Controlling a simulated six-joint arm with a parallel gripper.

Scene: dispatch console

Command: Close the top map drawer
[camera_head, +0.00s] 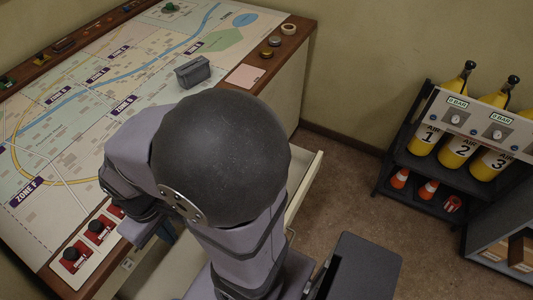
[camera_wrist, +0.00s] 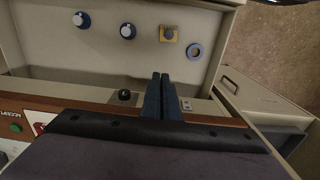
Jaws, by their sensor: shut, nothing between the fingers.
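The open drawer (camera_head: 304,188) sticks out from the side of the map console, its pale rim showing right of my arm. In the wrist view the pale drawer (camera_wrist: 60,50) fills the upper part, with its far edge at the top. Two blue-and-white round pieces, a yellow square piece and a blue ring lie inside. My gripper (camera_wrist: 160,76) is shut and empty, its two dark blue fingers together over the near side of the drawer by the console's wooden edge. Contact cannot be told. In the head view my arm hides most of the drawer.
The map console (camera_head: 105,85) carries a grey block (camera_head: 193,71). Red switches (camera_head: 98,228) line its near edge. A dark grey box (camera_head: 362,268) stands right of my arm. A rack (camera_head: 440,165) holds yellow air cylinders. Floor between console and rack is clear.

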